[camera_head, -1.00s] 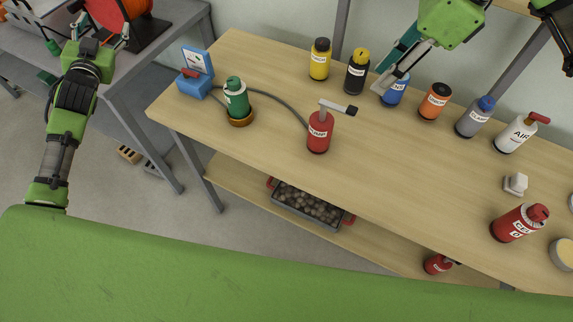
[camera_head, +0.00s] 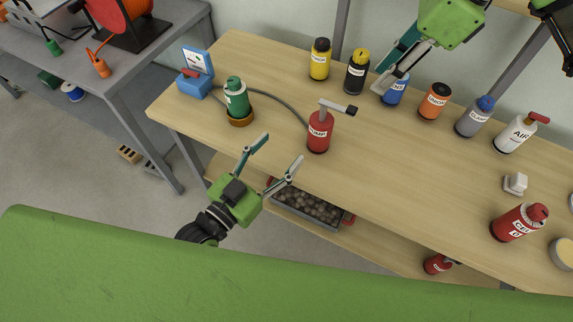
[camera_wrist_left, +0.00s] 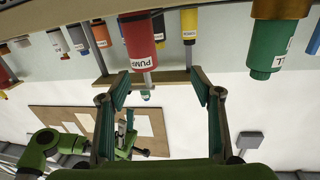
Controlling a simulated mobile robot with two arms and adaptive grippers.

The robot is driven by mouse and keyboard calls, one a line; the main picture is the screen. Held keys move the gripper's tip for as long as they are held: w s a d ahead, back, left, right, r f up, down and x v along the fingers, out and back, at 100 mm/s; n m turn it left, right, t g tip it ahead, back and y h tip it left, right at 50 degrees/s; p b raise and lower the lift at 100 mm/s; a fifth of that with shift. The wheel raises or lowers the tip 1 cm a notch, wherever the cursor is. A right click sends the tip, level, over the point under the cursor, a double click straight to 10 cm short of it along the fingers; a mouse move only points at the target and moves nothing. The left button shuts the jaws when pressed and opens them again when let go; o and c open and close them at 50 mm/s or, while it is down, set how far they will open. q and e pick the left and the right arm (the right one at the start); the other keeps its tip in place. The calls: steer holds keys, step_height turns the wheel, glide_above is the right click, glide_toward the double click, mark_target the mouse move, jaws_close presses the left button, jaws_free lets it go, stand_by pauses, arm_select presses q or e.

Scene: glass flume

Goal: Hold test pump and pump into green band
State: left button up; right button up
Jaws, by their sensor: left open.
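The red test pump (camera_head: 319,133), labelled PUMP, stands upright on the wooden bench with its grey lever and black grip on top. My left gripper (camera_head: 278,151) is open and empty at the bench's front edge, short of the pump. The left wrist view shows the pump (camera_wrist_left: 138,40) upside down beyond the spread fingers. My right gripper (camera_head: 378,82) is by the blue bottle (camera_head: 393,92); its opening is unclear.
Yellow (camera_head: 320,60), black (camera_head: 357,75), orange (camera_head: 434,102), grey (camera_head: 474,117) and white (camera_head: 515,133) bottles line the bench's back. A red bottle (camera_head: 518,223) stands at right. Bare bench top (camera_head: 400,170) lies right of the pump. A tray (camera_head: 300,208) sits on the lower shelf.

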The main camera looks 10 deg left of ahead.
mark_target(314, 136)
arm_select(q)
steer(key=shift+n, duration=0.3)
steer(key=w+d, duration=0.9)
steer(key=shift+w+f, duration=0.3)
steer(key=shift+w, duration=0.05)
steer(key=c, duration=1.3)
